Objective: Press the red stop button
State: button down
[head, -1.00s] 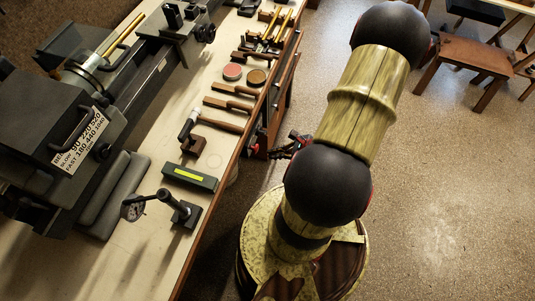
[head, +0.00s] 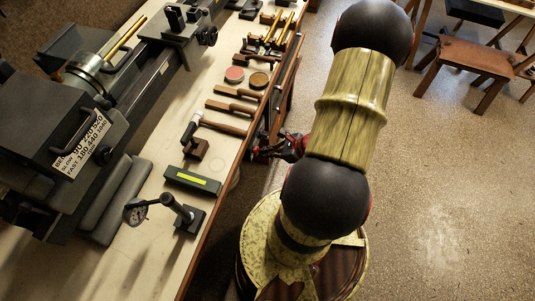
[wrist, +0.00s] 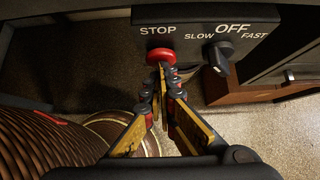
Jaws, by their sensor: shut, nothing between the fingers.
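The red stop button (wrist: 160,56) is a round red cap below the word STOP on a dark control panel (wrist: 187,38) in the wrist view. My gripper (wrist: 164,70) is shut and empty, its fingertips together just in front of the button's lower edge and overlapping it in the picture. I cannot tell whether the tips touch the button or stop just short. In the head view my gripper (head: 277,148) is a dark and red shape beside the bench's right edge, partly hidden by my arm. The button cannot be made out there.
A dark rotary knob (wrist: 219,56) marked SLOW, OFF and FAST sits right of the button. In the head view the workbench (head: 226,134) carries a lathe (head: 75,135), a dial gauge stand (head: 185,212) and several hand tools. A wooden stool (head: 474,58) stands far right; open floor lies between.

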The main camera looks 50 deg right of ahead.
jog(key=shift+w+a+r, duration=0.1)
jog(key=shift+a, duration=0.15)
jog(key=v, duration=1.2)
jog(key=shift+d, duration=0.4)
